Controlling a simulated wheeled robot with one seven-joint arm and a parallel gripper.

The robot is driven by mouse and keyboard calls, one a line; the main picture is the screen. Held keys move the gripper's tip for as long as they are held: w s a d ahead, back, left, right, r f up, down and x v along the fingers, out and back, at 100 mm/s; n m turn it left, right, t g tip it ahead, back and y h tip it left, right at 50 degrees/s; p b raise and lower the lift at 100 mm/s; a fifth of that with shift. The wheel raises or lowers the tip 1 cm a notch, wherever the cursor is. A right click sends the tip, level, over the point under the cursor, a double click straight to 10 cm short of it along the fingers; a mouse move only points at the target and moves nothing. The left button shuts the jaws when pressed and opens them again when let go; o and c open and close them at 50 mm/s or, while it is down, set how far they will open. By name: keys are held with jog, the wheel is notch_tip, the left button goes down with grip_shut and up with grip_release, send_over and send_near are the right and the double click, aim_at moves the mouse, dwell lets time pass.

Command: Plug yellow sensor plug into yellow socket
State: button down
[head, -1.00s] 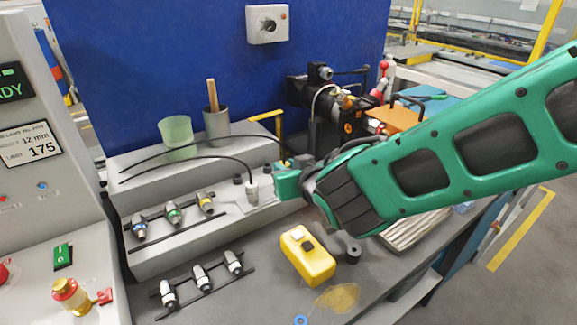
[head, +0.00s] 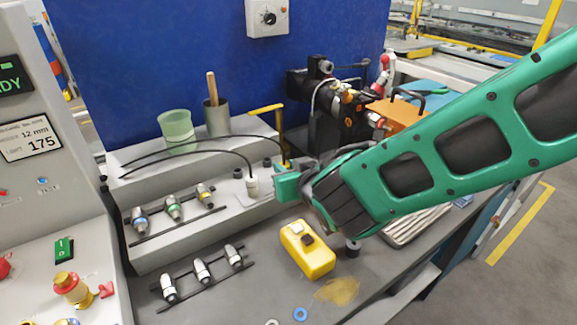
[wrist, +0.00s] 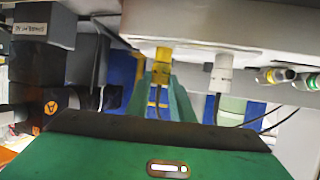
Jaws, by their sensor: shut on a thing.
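My gripper (head: 287,185) is at the back ledge, right of the white plug (head: 252,187). Only a small yellow top of the yellow sensor plug (head: 286,164) shows in the head view, with a black cable running left from it. In the wrist view the yellow plug (wrist: 161,65) is between my green fingers, its end against or very close to the pale plate (wrist: 200,47). The white plug (wrist: 222,72) is beside it on the same plate. The yellow socket is hidden, so I cannot tell how deep the plug sits.
Connectors with blue, green and yellow bands (head: 173,210) lie on the upper rack, and several white ones (head: 201,268) on the lower rack. A yellow box (head: 307,250) stands in front. A green cup (head: 176,131) and a grey cup (head: 217,118) stand behind, left.

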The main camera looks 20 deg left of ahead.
jog(key=c, duration=1.5)
grip_release()
jog(key=shift+f, duration=0.1)
jog(key=shift+o, duration=0.2)
jog(key=v, duration=1)
jog(key=shift+s+d+r, duration=0.2)
jog(key=shift+s+d, duration=0.05)
